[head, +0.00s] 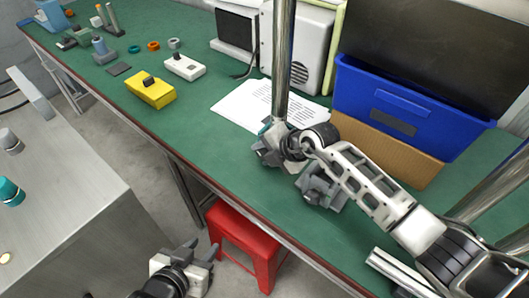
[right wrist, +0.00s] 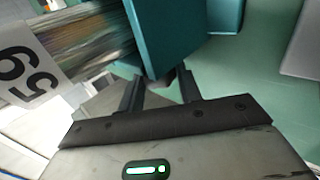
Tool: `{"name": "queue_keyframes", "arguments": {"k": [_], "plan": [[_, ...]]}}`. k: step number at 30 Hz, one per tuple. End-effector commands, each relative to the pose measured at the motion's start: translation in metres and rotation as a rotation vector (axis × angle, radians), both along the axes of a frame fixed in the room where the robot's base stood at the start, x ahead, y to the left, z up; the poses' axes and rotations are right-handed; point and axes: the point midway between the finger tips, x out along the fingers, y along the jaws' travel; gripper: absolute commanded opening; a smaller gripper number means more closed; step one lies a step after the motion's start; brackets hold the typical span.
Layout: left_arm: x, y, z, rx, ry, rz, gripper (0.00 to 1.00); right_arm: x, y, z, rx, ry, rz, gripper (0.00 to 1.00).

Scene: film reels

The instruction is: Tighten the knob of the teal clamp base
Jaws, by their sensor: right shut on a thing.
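The teal clamp base shows in the right wrist view (right wrist: 172,32) as a teal block against a metal pole. In the head view only a sliver of teal (head: 264,128) shows at the pole's foot, mostly hidden by my right gripper (head: 266,150). In the right wrist view my right gripper (right wrist: 160,86) has its fingers around a small dark knob (right wrist: 167,80) under the teal block and is shut on it. My left gripper (head: 200,257) is open and empty, low in the head view, in front of the bench and apart from the clamp.
The metal pole (head: 285,60) rises from the green bench (head: 195,115). White papers (head: 262,106) lie beside it. A blue bin (head: 400,110) and cardboard (head: 385,148) stand to the right. A yellow device (head: 150,91) lies left. A red stool (head: 245,238) stands below.

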Motion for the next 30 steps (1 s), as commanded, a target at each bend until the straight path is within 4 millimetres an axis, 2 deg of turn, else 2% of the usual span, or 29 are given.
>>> {"name": "queue_keyframes", "arguments": {"k": [9,19,20,21,22,30], "plan": [[0.0068,-0.0013,0.0067,-0.005,-0.021,-0.001,0.36,0.0003,-0.0016,-0.0007,0.048,-0.036,-0.001,0.12],[0.006,-0.0013,0.0053,-0.003,-0.018,-0.004,0.36,0.0005,-0.0017,-0.0005,0.049,-0.036,-0.002,0.12],[0.0058,-0.0012,0.0049,-0.003,-0.017,-0.004,0.36,0.0005,-0.0017,-0.0005,0.049,-0.036,-0.002,0.4],[0.0055,-0.0012,0.0045,-0.002,-0.016,-0.005,0.36,0.0005,-0.0017,-0.0005,0.049,-0.036,-0.002,0.51],[0.0053,-0.0012,0.0042,-0.002,-0.015,-0.005,0.36,0.0004,-0.0016,-0.0005,0.049,-0.037,-0.001,0.57],[0.0011,-0.0012,0.001,0.0,-0.004,-0.005,0.36,-0.0001,-0.0013,-0.0002,0.049,-0.036,-0.001,0.57]]}}
